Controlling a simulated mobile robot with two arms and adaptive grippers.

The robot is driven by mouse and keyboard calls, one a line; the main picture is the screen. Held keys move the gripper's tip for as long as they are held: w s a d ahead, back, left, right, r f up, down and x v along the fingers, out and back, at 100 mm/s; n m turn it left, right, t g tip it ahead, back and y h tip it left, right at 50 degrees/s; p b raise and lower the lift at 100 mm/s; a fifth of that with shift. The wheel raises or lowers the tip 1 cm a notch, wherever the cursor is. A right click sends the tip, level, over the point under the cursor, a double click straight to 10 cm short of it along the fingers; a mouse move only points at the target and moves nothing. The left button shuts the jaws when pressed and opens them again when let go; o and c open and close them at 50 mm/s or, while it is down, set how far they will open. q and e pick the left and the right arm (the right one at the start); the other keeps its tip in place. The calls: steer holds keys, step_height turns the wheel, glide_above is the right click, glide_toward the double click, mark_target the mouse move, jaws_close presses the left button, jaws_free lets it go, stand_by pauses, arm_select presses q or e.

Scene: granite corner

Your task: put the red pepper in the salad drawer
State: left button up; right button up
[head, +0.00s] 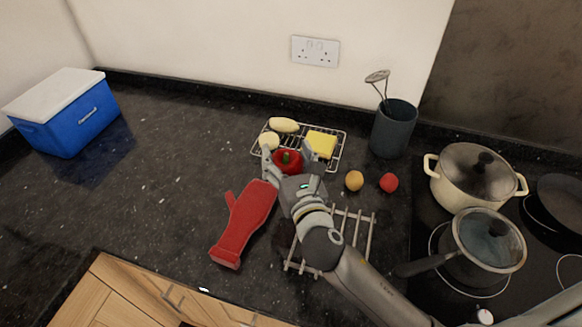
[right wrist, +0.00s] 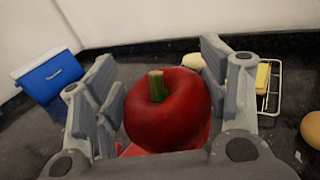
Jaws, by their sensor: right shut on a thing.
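In the right wrist view the pepper (right wrist: 168,110) fills the space between the fingers of the right gripper (right wrist: 165,85), stem facing the camera. I cannot tell how far it is above the counter. My left gripper is not in view. I cannot make out a salad drawer; wooden cabinet fronts (head: 130,290) with handles show below the counter.
A wire rack (head: 332,160) holds a yellow block (head: 321,144) and pale oval items. A red oven mitt (head: 245,220), an orange ball-like item (head: 354,181), a red one (head: 389,183), a trivet (head: 358,228), utensil pot (head: 393,130) and pans (head: 480,180) stand around. Counter is clear towards the blue cooler (head: 68,118).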

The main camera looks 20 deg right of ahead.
mark_target(292, 158)
steer(key=w+f, duration=0.1)
steer(key=w+d+f, duration=0.1)
steer(key=f, duration=0.1)
steer(key=w+d+f, duration=0.1)
steer(key=shift+w+d+f+b, duration=0.15)
steer(key=shift+w+f+b, duration=0.1)
steer(key=shift+b, duration=0.15)
steer(key=f, duration=0.2)
steer(key=w+d+f+b, duration=0.1)
steer(key=f, duration=0.1)
steer(key=shift+w+f, duration=0.1)
steer(key=shift+f, duration=0.35)
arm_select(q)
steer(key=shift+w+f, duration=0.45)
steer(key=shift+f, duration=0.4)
arm_select(e)
steer(key=shift+a, duration=0.1)
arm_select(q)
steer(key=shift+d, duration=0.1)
arm_select(e)
steer(key=shift+f, duration=0.2)
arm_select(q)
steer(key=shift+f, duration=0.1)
arm_select(e)
steer(key=o, duration=1.1)
steer(key=shift+r, duration=0.1)
